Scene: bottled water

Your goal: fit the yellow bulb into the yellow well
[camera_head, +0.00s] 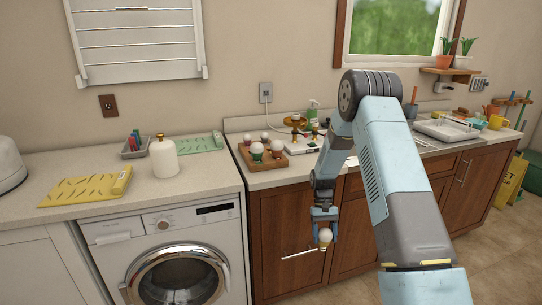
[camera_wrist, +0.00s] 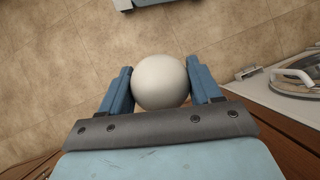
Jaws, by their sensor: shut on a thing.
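My gripper (camera_head: 324,234) is shut on a bulb (camera_head: 325,236) with a pale round globe and a yellowish lower part. It hangs in front of the brown cabinet doors, below counter height. In the wrist view the white globe of the bulb (camera_wrist: 161,82) sits between the two blue fingers of my gripper (camera_wrist: 160,82), hiding its base. A wooden holder (camera_head: 272,167) stands on the counter, up and left of my gripper, with several white-topped bulbs on red and green bases. I cannot make out the yellow well.
A white board with small items (camera_head: 297,146) is right of the holder. The washing machine (camera_head: 170,258) and the counter with a white bottle (camera_head: 163,160) are at left. The counter's front edge (camera_head: 290,182) lies between my gripper and the holder. Floor is open below.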

